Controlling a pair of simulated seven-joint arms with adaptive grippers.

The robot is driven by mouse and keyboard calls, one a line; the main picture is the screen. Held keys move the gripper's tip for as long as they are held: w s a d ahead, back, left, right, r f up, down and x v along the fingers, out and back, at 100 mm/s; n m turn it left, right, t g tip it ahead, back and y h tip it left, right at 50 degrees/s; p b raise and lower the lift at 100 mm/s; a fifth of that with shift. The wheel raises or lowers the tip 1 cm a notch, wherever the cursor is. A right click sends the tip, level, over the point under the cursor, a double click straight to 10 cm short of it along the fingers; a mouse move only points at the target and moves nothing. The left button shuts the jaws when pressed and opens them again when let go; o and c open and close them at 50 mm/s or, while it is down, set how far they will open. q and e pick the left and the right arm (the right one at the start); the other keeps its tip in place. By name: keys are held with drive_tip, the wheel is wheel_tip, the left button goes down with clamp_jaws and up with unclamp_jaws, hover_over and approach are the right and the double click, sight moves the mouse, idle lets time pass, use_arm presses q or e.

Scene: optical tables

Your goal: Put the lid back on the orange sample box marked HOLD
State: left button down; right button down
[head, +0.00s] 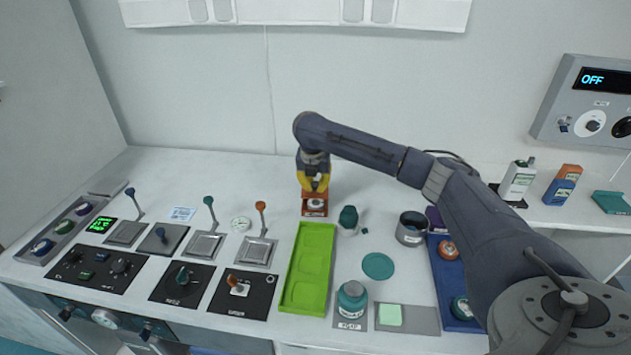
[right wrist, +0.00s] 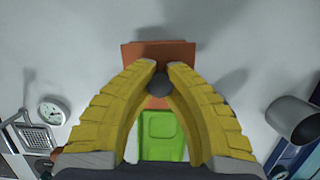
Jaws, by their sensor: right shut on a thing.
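The orange sample box (head: 315,212) stands on the white table behind the green tray. A pale round label shows on its front; I cannot read the marking. My right gripper (head: 314,186) is above the box, pointing down. In the right wrist view its yellow fingers (right wrist: 161,72) close on a small dark round knob (right wrist: 159,86). An orange surface (right wrist: 158,52) lies under and behind the fingertips. The knob appears to belong to the lid, but the fingers hide much of it. I cannot tell whether the lid touches the box. My left gripper is out of view.
A green tray (head: 296,297) lies in front of the box. A teal-topped jar (head: 348,218) and a dark open cup (head: 411,229) stand to the right. Levers on plates, including an orange-knobbed one (head: 261,206), stand to the left. A teal disc (head: 378,266) lies front right.

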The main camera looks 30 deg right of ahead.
drive_tip(key=shift+f, duration=1.95)
drive_tip(key=shift+f, duration=0.25)
idle(1.1)
drive_tip(key=c, duration=0.8)
unclamp_jaws()
drive_tip(key=shift+c, duration=0.2)
drive_tip(key=shift+r, duration=0.1)
drive_tip(key=shift+r, duration=3.3)
